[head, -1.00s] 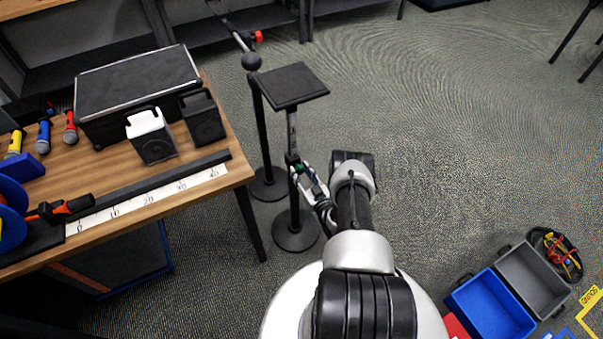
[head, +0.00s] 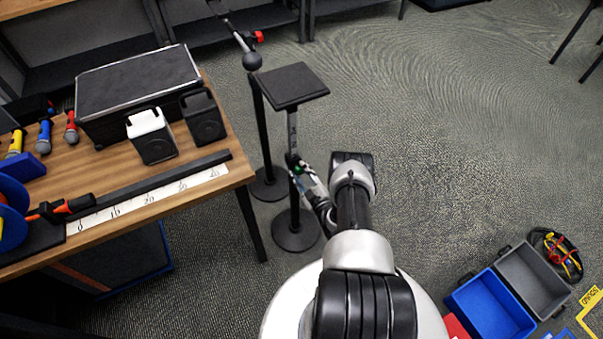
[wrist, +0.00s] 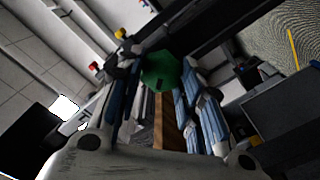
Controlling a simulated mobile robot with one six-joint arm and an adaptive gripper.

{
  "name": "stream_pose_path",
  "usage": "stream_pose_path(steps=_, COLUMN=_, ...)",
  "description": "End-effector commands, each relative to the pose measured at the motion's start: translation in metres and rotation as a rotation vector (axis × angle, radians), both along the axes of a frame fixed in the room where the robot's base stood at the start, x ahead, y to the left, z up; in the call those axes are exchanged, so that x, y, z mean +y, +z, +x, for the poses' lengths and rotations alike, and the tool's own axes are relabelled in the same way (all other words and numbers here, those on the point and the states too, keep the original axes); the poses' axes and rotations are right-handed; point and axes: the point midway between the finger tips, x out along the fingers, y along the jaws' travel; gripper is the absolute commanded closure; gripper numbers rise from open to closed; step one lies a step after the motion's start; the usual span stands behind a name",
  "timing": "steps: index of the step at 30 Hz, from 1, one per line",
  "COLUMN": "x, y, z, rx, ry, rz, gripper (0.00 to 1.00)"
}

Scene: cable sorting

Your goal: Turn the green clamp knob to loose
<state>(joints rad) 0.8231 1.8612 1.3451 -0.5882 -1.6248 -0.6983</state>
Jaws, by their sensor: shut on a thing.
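The green clamp knob (wrist: 163,70) sits between the fingertips of my gripper (wrist: 158,82) in the wrist view. It has a dark mark on its face. My gripper is shut on it, one finger on each side. In the head view the knob (head: 298,168) is a small green spot on the pole of the stand with the flat black top plate (head: 292,85). My gripper (head: 301,172) reaches it from the lower right and partly hides it. How loose the clamp is cannot be told.
A second black stand with a red knob (head: 259,37) is just behind. The wooden table (head: 222,185) with a black case (head: 140,85) and two small speakers is on the left. Blue (head: 490,308) and grey bins are on the floor at lower right.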

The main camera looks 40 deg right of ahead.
Motion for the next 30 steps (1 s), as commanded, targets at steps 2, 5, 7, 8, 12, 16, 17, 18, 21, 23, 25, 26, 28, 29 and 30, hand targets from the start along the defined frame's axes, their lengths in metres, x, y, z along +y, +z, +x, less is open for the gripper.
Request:
stream_pose_path(steps=2, x=0.0003, y=-0.0004, z=-0.0002, rx=0.018, ry=-0.001, rz=-0.071, gripper=0.90)
stream_pose_path(steps=5, x=0.0004, y=-0.0007, z=-0.0002, rx=0.040, ry=-0.001, rz=-0.163, gripper=0.90)
stream_pose_path(steps=7, x=0.0006, y=-0.0008, z=-0.0001, rx=0.056, ry=-0.001, rz=-0.228, gripper=0.90)
stream_pose_path(steps=8, x=0.0006, y=-0.0009, z=-0.0001, rx=0.062, ry=-0.001, rz=-0.256, gripper=0.90)
stream_pose_path(steps=12, x=0.0009, y=-0.0013, z=0.0000, rx=0.093, ry=-0.001, rz=-0.385, gripper=0.90)
stream_pose_path(steps=16, x=0.0011, y=-0.0019, z=0.0000, rx=0.122, ry=-0.001, rz=-0.505, gripper=0.90)
stream_pose_path(steps=17, x=0.0013, y=-0.0020, z=0.0000, rx=0.129, ry=-0.001, rz=-0.533, gripper=0.90)
stream_pose_path(steps=18, x=0.0014, y=-0.0022, z=-0.0001, rx=0.138, ry=-0.001, rz=-0.570, gripper=0.90)
stream_pose_path(steps=21, x=0.0015, y=-0.0027, z=-0.0001, rx=0.160, ry=-0.001, rz=-0.660, gripper=0.90)
stream_pose_path(steps=23, x=0.0016, y=-0.0029, z=-0.0001, rx=0.173, ry=0.000, rz=-0.710, gripper=0.90)
stream_pose_path(steps=25, x=0.0016, y=-0.0030, z=0.0000, rx=0.186, ry=-0.001, rz=-0.769, gripper=0.90)
stream_pose_path(steps=26, x=0.0016, y=-0.0031, z=0.0000, rx=0.191, ry=-0.001, rz=-0.792, gripper=0.90)
stream_pose_path(steps=28, x=0.0014, y=-0.0031, z=0.0000, rx=0.204, ry=-0.001, rz=-0.845, gripper=0.90)
stream_pose_path(steps=29, x=0.0014, y=-0.0031, z=0.0001, rx=0.209, ry=-0.001, rz=-0.865, gripper=0.90)
stream_pose_path(steps=30, x=0.0013, y=-0.0032, z=0.0002, rx=0.215, ry=-0.001, rz=-0.891, gripper=0.90)
